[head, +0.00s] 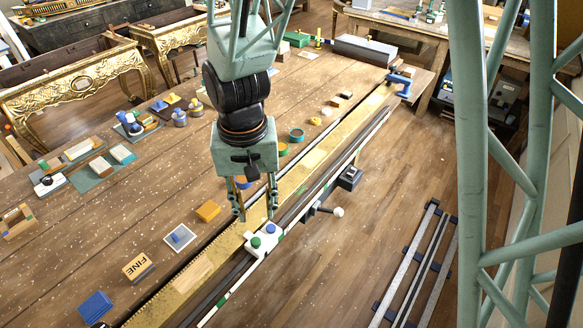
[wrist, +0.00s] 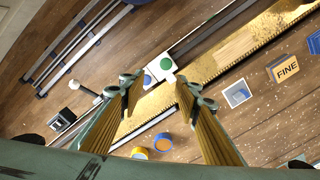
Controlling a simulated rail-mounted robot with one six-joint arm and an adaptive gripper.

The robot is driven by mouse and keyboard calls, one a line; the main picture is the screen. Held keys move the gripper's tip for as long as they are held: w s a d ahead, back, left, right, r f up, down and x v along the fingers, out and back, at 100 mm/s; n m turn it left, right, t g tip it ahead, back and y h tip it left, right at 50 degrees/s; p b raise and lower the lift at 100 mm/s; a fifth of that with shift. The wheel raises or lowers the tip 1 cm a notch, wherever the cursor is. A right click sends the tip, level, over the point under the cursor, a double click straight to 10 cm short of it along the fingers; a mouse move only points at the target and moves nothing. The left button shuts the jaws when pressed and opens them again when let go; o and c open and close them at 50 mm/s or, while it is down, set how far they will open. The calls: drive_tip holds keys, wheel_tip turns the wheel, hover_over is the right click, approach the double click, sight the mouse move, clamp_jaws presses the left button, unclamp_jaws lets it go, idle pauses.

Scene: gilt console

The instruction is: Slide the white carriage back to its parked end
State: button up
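The white carriage (head: 262,246) sits on the rail along the front edge of the workbench, toward the near end in the head view. It carries a green knob and a blue knob. In the wrist view the carriage (wrist: 161,68) lies just beyond and between my fingertips. My gripper (head: 254,212) points down over the bench edge, with its fingers apart and nothing between them. In the wrist view my gripper (wrist: 157,84) is also open and empty. The rail (head: 312,195) runs from lower left to upper right. I cannot tell whether the fingers touch the carriage.
A lever with a white ball (head: 338,212) and a dark block (head: 350,178) stick out from the rail's outer side. A blue clamp (head: 399,82) is at the far end. A rack (head: 418,265) lies on the floor.

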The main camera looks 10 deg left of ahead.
drive_tip(key=shift+a+r+p, duration=0.2)
drive_tip(key=shift+r+p, duration=1)
drive_tip(key=shift+r, duration=1.25)
drive_tip(key=shift+w+f, duration=0.1)
